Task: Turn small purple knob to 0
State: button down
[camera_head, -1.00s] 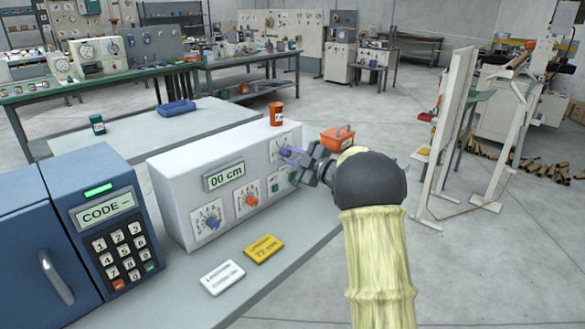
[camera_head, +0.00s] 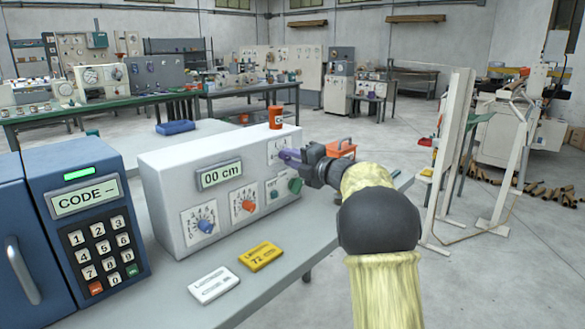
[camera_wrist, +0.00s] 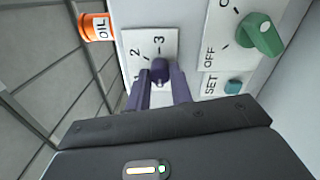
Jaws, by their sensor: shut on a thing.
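The small purple knob (camera_wrist: 160,70) sits on a white dial plate (camera_wrist: 140,44) on the box's front face. In the wrist view the figures 2 and 3 show on the plate; the rest of the scale is covered. My gripper (camera_wrist: 161,88) has its two purple-grey fingers shut on the knob, one on each side. The box's display (camera_head: 219,175) reads "00 cm".
The box also carries a blue knob (camera_head: 206,226), a red knob (camera_head: 248,206) and a green knob (camera_head: 295,186), which is close beside my gripper. An orange oil can (camera_head: 276,118) stands on top. A yellow card (camera_head: 261,256) and a white card (camera_head: 214,285) lie in front.

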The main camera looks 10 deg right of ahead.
jog(key=shift+n, duration=0.4)
jog(key=c, duration=1.2)
grip_release()
jog(key=shift+c, duration=0.2)
jog(key=shift+s+d, duration=0.1)
jog(key=v, duration=1.7)
